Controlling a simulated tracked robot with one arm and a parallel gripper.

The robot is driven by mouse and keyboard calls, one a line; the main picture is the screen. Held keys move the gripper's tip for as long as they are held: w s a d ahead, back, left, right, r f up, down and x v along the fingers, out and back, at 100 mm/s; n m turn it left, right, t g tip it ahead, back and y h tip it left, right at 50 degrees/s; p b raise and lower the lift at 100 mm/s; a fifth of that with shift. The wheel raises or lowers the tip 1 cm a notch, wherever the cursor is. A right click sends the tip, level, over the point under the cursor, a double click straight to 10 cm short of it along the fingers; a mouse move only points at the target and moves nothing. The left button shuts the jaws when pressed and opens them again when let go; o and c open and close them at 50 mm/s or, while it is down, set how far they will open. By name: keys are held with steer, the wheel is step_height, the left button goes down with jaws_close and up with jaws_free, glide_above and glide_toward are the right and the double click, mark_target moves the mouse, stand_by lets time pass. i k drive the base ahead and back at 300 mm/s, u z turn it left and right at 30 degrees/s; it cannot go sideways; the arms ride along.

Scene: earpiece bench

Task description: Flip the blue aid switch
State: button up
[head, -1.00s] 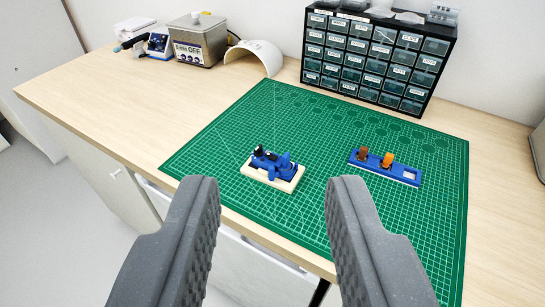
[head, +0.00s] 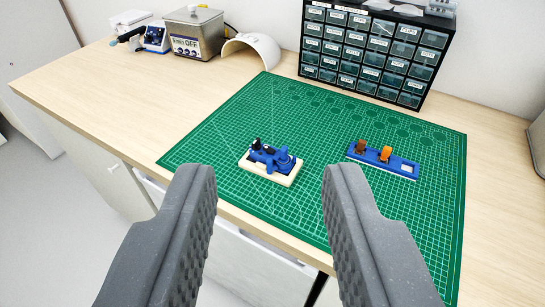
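A blue device (head: 275,159), likely the aid, sits in a cream tray (head: 285,181) on the green cutting mat. It has small black parts at its left end and a raised blue part at its right; which piece is the switch is too small to tell. My gripper (head: 270,185) is open and empty, its two dark grey fingers wide apart at the front of the view. The device shows between and beyond the fingertips, apart from them.
A blue holder (head: 402,165) with a brown and an orange piece lies to the right on the mat (head: 330,210). A black drawer cabinet (head: 372,50), a white curved shell (head: 255,52) and a metal ultrasonic box (head: 193,35) stand at the back. Bare mat surrounds the device.

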mark_target(268, 149)
steer(key=u, duration=2.05)
steer(key=k, duration=0.95)
steer(key=z, duration=1.55)
steer(key=i, duration=1)
